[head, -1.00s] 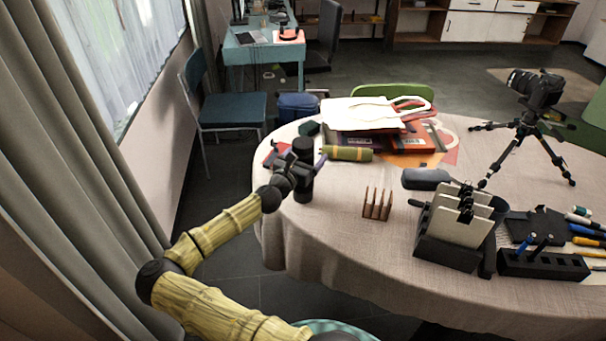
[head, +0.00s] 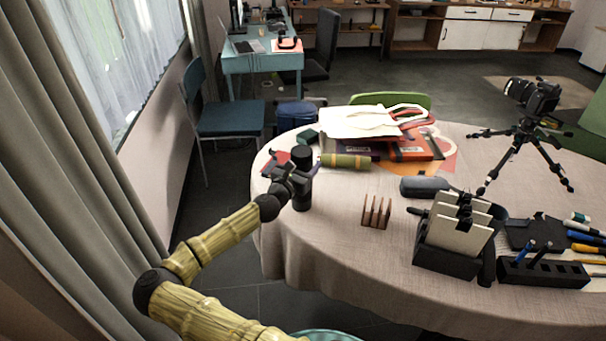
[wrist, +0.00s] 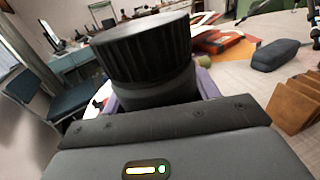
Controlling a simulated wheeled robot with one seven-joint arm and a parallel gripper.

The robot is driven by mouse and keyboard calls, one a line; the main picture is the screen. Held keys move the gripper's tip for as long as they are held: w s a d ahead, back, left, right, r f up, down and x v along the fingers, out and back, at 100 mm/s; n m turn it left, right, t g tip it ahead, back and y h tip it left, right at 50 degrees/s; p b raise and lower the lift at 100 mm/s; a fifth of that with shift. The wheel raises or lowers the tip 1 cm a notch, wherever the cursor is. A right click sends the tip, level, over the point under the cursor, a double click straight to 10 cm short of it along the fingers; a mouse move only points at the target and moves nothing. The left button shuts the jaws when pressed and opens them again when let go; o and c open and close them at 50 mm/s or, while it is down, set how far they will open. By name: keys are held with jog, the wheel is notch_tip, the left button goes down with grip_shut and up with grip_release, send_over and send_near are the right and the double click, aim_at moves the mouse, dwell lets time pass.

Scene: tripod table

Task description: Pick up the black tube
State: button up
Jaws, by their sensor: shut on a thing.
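The black tube (head: 302,156) stands upright near the left edge of the round table (head: 335,235). In the wrist view its ribbed black top (wrist: 145,48) rises close in front of my gripper. My gripper (head: 298,182) is at the tube's side and shut on it, below the cap. In the wrist view a purple finger pad (wrist: 205,84) shows on the right of the tube, with part of another at its left. In the head view my gripper covers part of the tube's middle. I cannot tell whether its base touches the tablecloth.
A green cylinder (head: 346,161) lies just right of the tube, by books and a white bag (head: 370,122). A small brown rack (head: 376,212), a dark case (head: 424,187), a card holder (head: 446,260) and a camera tripod (head: 527,135) stand farther right. Cloth between tube and rack is bare.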

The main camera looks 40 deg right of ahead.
aim_at(305, 147)
notch_tip(305, 147, up, 10)
jog(key=shift+r, duration=0.1)
dwell(0.4)
jog(key=shift+p, duration=0.35)
